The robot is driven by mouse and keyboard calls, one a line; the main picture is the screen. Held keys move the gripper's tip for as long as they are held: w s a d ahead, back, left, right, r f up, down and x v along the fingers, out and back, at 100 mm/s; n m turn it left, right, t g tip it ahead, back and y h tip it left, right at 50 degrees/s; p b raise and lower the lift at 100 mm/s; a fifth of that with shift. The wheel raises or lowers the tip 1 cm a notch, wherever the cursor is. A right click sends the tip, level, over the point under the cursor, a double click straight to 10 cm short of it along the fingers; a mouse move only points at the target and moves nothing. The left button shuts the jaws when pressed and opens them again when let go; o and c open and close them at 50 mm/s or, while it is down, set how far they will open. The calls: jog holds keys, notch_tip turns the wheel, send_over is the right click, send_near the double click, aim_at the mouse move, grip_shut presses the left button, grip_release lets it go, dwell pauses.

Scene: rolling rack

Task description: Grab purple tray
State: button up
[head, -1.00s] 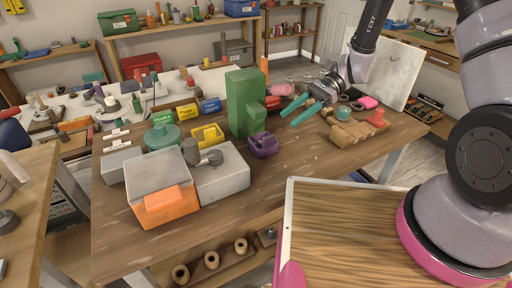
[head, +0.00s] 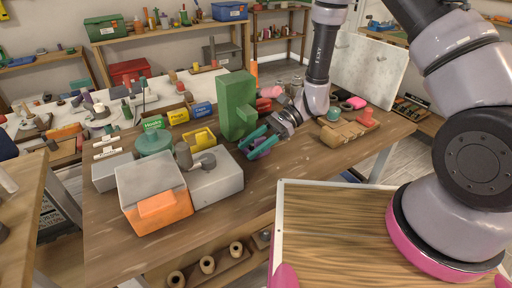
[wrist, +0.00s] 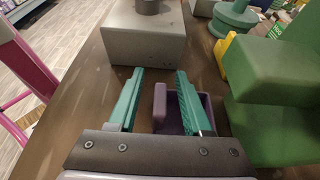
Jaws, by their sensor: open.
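The purple tray (wrist: 160,108) is a small open box on the wooden workbench. In the wrist view it lies under and beside the right finger of my gripper (wrist: 156,98), which hides part of it. In the head view only a bit of the purple tray (head: 266,146) shows behind my gripper (head: 256,138). My gripper has two teal fingers, spread apart with nothing held between them. The left finger is well clear of the tray. I cannot tell how high the fingers are above the tray.
A green block-shaped machine (head: 238,104) stands right beside the tray. A grey box (head: 216,178) is in front of the fingers in the wrist view. A yellow bin (head: 199,138) is nearby. Brown boxes (head: 342,133) lie to the right.

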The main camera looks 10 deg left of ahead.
jog(key=shift+s+a+f, duration=0.1)
jog(key=shift+s+a, duration=0.05)
jog(key=shift+a, duration=0.05)
grip_shut()
